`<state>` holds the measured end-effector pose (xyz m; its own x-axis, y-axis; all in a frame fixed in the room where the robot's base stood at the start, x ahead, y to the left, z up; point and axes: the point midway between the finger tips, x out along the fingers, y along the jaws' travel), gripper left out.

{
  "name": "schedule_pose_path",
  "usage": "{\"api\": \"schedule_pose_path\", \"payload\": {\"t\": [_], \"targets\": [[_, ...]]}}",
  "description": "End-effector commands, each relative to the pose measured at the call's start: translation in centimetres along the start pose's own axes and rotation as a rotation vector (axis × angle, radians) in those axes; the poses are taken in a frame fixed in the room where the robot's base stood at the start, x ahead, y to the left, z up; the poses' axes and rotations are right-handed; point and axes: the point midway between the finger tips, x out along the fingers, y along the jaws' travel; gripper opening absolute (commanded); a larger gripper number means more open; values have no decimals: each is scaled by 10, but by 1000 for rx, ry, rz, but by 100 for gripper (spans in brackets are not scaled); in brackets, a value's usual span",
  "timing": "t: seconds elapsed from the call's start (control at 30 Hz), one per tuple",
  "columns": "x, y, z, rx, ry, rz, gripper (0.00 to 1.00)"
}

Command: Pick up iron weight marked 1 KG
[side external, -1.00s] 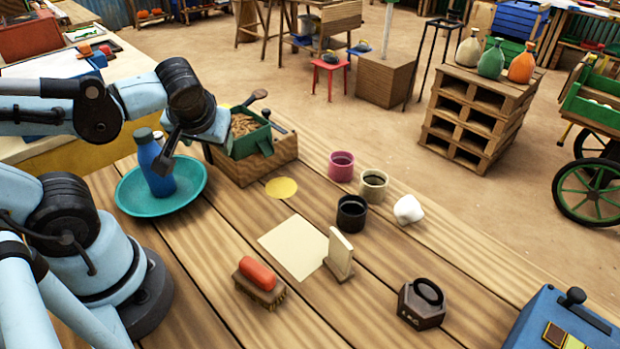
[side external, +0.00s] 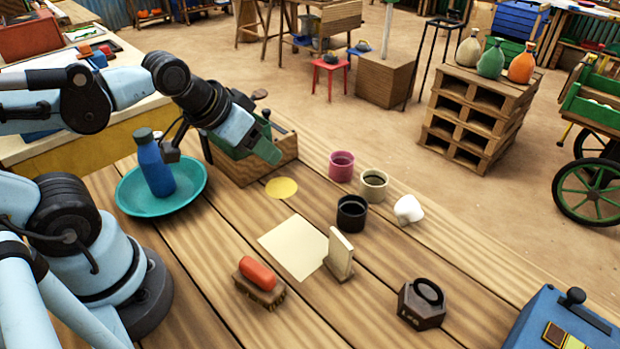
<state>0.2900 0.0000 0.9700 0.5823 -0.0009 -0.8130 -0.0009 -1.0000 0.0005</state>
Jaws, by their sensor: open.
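The iron weight (side external: 421,306) is a dark, six-sided block with a ring handle on top. It stands upright on the plank table at the front right, with small pale marking on its near side that is hard to read. My gripper (side external: 221,157) is open and empty at the back left, above the table near the wooden box. It is far from the weight, up and to the left of it. The gripper partly hides the box and its green tray.
A blue bottle (side external: 156,168) stands in a teal dish (side external: 128,207). A red-topped brush (side external: 259,282), upright cream block (side external: 340,254), black cup (side external: 351,213), pink cup (side external: 341,166), beige cup (side external: 373,186) and white lump (side external: 408,209) lie between. A blue case (side external: 560,325) is right of the weight.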

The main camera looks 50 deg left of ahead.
Motion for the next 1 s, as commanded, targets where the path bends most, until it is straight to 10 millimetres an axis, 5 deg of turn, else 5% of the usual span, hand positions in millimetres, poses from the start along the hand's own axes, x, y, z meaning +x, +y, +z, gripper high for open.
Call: {"api": "schedule_pose_path", "payload": {"t": [0.13, 0.53, 1.0], "targets": [[0, 0, 0, 0, -1, 0, 39], [5, 11, -4, -100, -24, 48, 39], [49, 120, -27, -948, -419, 407, 39]]}}
